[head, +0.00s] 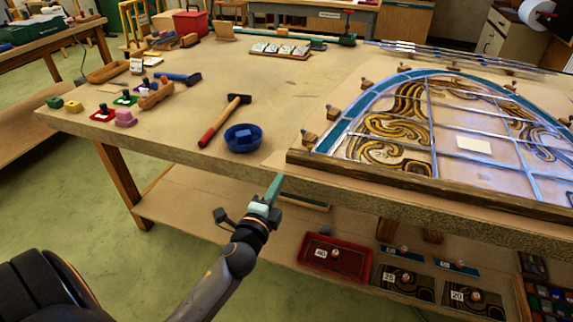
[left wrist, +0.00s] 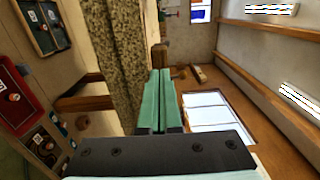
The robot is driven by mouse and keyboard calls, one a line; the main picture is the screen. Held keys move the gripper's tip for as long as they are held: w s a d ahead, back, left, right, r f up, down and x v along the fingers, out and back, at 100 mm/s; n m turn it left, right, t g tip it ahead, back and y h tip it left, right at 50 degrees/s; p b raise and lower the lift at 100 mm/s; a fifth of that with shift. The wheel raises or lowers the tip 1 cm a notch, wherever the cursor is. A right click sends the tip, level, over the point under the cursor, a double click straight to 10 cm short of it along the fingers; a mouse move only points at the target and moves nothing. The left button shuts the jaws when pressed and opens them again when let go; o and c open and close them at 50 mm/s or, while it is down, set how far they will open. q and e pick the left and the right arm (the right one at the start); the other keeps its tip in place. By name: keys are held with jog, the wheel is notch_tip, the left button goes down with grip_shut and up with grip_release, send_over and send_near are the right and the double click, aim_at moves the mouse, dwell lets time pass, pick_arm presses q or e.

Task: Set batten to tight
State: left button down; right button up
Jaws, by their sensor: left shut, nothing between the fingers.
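The dark wooden batten (head: 430,183) lies along the front edge of the leaded panel (head: 455,120) on the bench. Its left end is near the bench's front edge. My left gripper (head: 276,180) is in front of that edge, just below and left of the batten's left end, apart from it as far as I can tell. In the left wrist view its green fingers (left wrist: 159,92) are together with nothing between them. A brown wooden end (left wrist: 159,56) shows just past the fingertips; I cannot tell if it is the batten. My right gripper is not in view.
A blue bowl (head: 241,138) and a red-handled hammer (head: 222,120) lie left of the panel. Small wooden blocks (head: 333,112) line the panel's curved edge. A lower shelf holds a red tray (head: 334,258) and glass sheets (head: 401,280). The bench middle is clear.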

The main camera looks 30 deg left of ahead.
aim_at(290, 160)
pick_arm(q)
jog(key=x, duration=0.6)
jog(key=shift+w, duration=0.2)
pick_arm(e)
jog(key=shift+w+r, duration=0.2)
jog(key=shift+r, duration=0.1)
